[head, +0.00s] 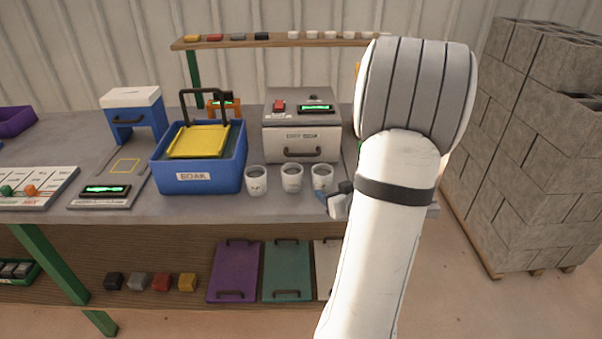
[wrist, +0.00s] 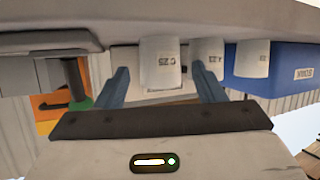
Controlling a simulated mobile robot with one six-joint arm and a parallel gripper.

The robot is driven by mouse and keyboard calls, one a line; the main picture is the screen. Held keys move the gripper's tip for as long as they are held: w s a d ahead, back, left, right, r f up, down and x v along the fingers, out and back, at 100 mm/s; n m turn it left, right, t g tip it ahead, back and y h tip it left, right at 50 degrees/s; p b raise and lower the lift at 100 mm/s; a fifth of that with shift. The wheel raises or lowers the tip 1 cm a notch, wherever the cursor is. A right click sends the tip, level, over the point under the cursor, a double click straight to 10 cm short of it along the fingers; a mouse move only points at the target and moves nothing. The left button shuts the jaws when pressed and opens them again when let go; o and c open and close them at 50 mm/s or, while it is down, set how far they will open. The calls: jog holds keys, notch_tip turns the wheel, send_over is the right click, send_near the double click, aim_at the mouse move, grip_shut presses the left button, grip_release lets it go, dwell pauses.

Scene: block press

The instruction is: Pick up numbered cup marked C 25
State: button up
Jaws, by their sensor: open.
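Three white cups stand in a row near the table's front edge. The right cup (head: 322,177) shows in the wrist view as the cup marked C 25 (wrist: 160,64), its label upside down there. The middle cup (head: 292,177) also shows in the wrist view (wrist: 207,52), as does the left cup (head: 256,180), farther right there (wrist: 252,59). My gripper (wrist: 163,84) is open, its blue fingers either side of the C 25 cup in the picture. Whether they reach around it I cannot tell. In the head view my gripper (head: 334,199) is just in front of that cup, partly hidden by my arm.
A blue SOAK tub (head: 197,178) with a yellow tray stands left of the cups. A grey-white DRY BOX (head: 300,138) stands behind them. A shelf (head: 275,42) with small blocks and cups runs along the back. Free tabletop lies in front of the tub.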

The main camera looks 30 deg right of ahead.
aim_at(327, 184)
jog(key=shift+d+f+t, duration=0.35)
jog(key=shift+f+t, duration=0.05)
jog(key=shift+w+y, duration=0.3)
jog(key=shift+w, duration=0.1)
jog(key=x, duration=0.7)
jog(key=shift+w+r, duration=0.15)
jog(key=shift+r, duration=0.15)
jog(key=c, duration=0.9)
